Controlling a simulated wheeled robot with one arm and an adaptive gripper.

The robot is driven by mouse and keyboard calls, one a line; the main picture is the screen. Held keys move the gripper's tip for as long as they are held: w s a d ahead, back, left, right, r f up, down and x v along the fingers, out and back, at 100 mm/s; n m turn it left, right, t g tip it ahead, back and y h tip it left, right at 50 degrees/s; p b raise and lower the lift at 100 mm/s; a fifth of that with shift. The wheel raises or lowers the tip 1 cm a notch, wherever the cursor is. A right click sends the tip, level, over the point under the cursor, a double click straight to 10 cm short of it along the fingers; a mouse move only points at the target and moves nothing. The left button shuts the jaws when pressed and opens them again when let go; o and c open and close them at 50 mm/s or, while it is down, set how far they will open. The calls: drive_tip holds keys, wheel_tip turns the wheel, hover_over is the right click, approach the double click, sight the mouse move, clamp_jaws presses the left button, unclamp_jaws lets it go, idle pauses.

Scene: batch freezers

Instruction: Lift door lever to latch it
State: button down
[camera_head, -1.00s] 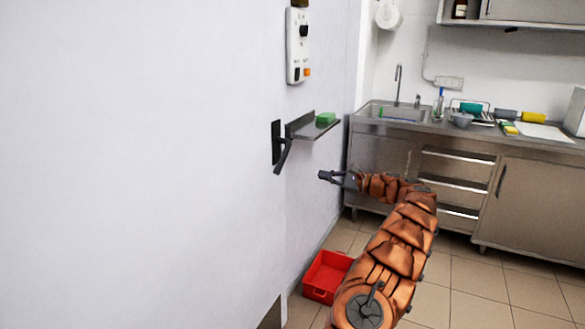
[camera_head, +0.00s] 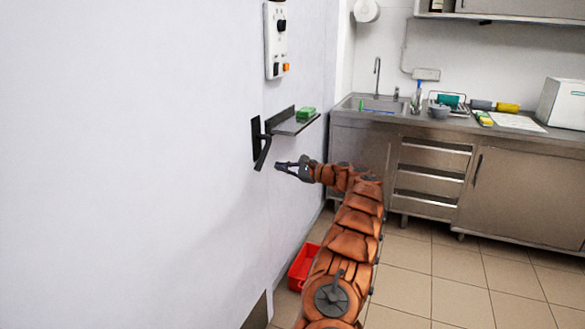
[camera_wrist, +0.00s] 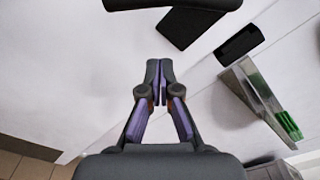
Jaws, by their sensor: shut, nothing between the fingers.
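The black door lever (camera_head: 263,150) is mounted on the white wall-like panel in the head view, its handle hanging down at a slant. In the wrist view the lever (camera_wrist: 190,24) shows as dark bars at the top, beyond my fingertips. My gripper (camera_head: 279,166) is to the right of the lever's lower end, close to it but with a small gap. In the wrist view my gripper (camera_wrist: 158,72) has its fingertips together and nothing between them.
A metal shelf (camera_head: 294,124) with a green sponge (camera_head: 306,113) juts out just above and right of my gripper. A control box (camera_head: 276,40) hangs higher up. A red crate (camera_head: 302,268) stands on the floor below. A sink counter (camera_head: 350,108) runs along the back.

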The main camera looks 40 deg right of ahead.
drive_tip(key=shift+w+a+r, duration=0.2)
drive_tip(key=shift+a+r, duration=1.2)
drive_tip(key=shift+a, duration=0.25)
